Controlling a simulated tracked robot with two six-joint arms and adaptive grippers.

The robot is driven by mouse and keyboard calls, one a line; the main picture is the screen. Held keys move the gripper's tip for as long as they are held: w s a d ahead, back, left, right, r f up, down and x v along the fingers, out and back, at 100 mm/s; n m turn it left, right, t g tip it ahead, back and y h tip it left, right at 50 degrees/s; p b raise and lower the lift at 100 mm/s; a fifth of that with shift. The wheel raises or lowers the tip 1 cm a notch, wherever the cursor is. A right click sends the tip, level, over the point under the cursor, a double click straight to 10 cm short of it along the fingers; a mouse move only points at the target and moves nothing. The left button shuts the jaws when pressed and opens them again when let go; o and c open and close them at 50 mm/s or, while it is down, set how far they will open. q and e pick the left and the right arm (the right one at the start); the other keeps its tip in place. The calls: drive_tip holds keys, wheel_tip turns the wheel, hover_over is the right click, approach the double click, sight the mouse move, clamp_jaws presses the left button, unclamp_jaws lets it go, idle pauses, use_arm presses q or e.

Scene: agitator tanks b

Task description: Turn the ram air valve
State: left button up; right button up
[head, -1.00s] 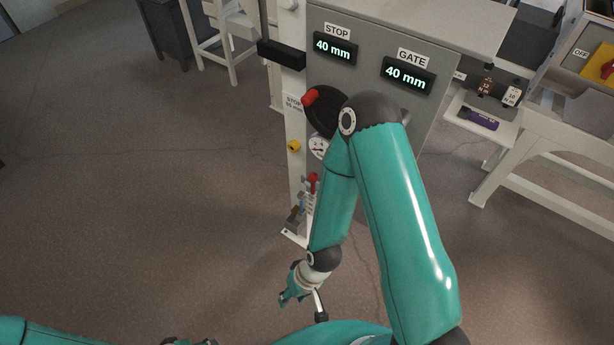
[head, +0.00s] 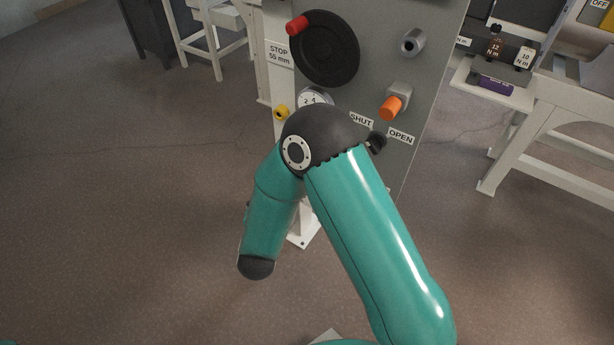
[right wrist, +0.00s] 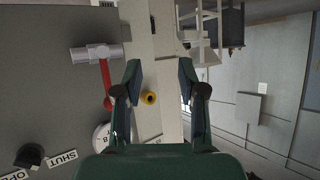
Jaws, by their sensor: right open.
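A valve with a red lever (right wrist: 106,80) and a grey cylindrical body (right wrist: 95,54) is on the machine panel in the right wrist view; it looks like the ram air valve, though no label on it is readable. My right gripper (right wrist: 160,68) is open and empty, with the red lever just left of its left finger, outside the jaws. A yellow knob (right wrist: 149,97) shows between the fingers, farther off. In the head view the lever and my right gripper are hidden by my right arm. My left gripper is not in view.
A dial gauge (head: 314,98), black wheel (head: 325,48) with red knob (head: 297,25), orange knob (head: 390,108) and yellow knob (head: 281,112) crowd the grey panel (head: 430,60). SHUT (head: 361,120) and OPEN (head: 400,136) labels sit below. Floor at left is clear.

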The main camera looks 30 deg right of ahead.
drive_tip(key=s+d+r+m+g+h+b, duration=0.1)
drive_tip(key=s+d+r+m+h+b, duration=0.3)
drive_tip(key=h+b, duration=0.5)
use_arm(q)
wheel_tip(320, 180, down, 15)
drive_tip(key=b, duration=0.3)
use_arm(e)
drive_tip(key=x, duration=0.5)
drive_tip(key=w+x, duration=0.1)
drive_tip(key=x, duration=0.4)
drive_tip(key=f+x, duration=0.1)
drive_tip(key=x, duration=0.4)
drive_tip(key=shift+w+a, duration=0.2)
drive_tip(key=shift+w, duration=0.1)
drive_tip(key=shift+c, duration=0.2)
clamp_jaws()
